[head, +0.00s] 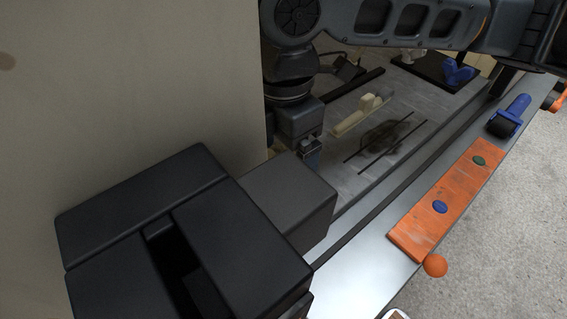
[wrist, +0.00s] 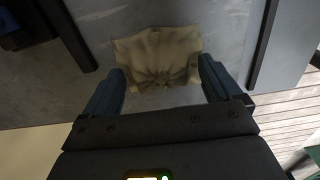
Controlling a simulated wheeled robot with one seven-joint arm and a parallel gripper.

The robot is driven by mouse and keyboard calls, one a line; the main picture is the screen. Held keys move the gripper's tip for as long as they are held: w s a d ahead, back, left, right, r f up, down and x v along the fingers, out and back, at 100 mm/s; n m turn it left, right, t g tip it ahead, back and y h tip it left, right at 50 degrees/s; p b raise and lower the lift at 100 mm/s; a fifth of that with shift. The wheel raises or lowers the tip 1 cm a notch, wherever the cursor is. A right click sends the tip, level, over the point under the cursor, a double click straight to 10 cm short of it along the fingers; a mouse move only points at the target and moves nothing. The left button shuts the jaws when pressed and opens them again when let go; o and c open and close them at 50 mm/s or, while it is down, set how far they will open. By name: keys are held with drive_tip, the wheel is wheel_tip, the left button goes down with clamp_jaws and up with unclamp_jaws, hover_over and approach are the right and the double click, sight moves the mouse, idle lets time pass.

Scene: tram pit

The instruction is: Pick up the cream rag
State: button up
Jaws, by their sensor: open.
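The cream rag (wrist: 158,56) lies crumpled on the grey surface in the wrist view, with puckered folds at its middle. My gripper (wrist: 163,80) is open, with one blue-grey finger on each side of the rag's near part. The rag shows between and beyond the fingertips, and I cannot tell whether they touch it. In the head view my gripper (head: 311,158) points down beside the beige wall, and I cannot make out the rag there.
A cream block with a raised grip (head: 357,115) and a dark stain (head: 385,137) are on the grey surface. Dark bars (wrist: 265,45) flank the rag.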

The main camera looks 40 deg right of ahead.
sight(291, 156)
drive_tip(key=c, duration=1.1)
drive_tip(key=shift+c, duration=0.2)
drive_tip(key=shift+r, duration=0.1)
drive_tip(key=shift+r, duration=0.45)
drive_tip(key=r, duration=0.2)
drive_tip(key=s+r, duration=0.1)
drive_tip(key=shift+d+r+p, duration=0.3)
drive_tip(key=shift+r, duration=0.05)
drive_tip(key=s+d+r+b, duration=0.5)
drive_tip(key=s+r+b, duration=0.1)
drive_tip(key=s, duration=0.3)
